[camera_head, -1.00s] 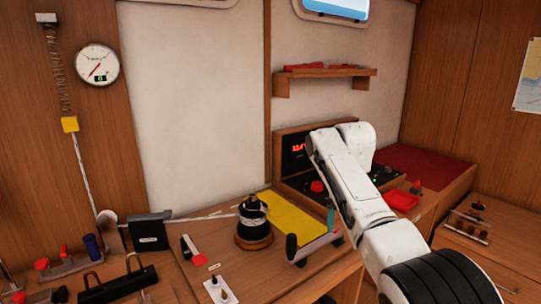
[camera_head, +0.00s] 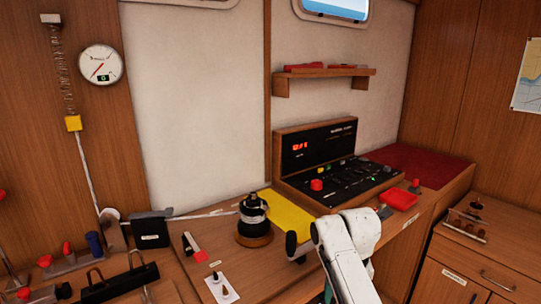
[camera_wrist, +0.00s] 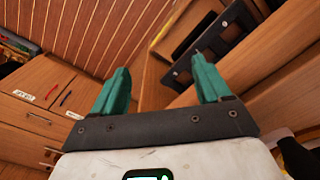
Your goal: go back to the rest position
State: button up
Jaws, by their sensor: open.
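My gripper (camera_wrist: 161,92) shows in the wrist view with its two green fingers spread wide apart and nothing between them. Beyond the fingers are wooden panels, drawers and a dark plate with holes. In the head view my white arm is folded low at the bottom centre, in front of the counter's edge. The fingers themselves are mostly hidden there, with only a bit of green at the bottom.
A black winch (camera_head: 253,218) stands on the counter beside a yellow sheet (camera_head: 290,212). A black control panel (camera_head: 335,165) with a red knob is behind. A red tray (camera_head: 400,199) sits to the right. A line runs left to a black block (camera_head: 151,229).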

jog(key=s+d+f, duration=0.3)
jog(key=s+f, duration=1.1)
jog(key=s, duration=0.5)
jog(key=s+d+r, duration=0.1)
jog(key=s+d, duration=0.2)
jog(key=s, duration=0.9)
jog(key=s+d, duration=0.3)
jog(key=s, duration=0.9)
jog(key=shift+r+n+t, duration=0.35)
jog(key=shift+n+t, duration=0.05)
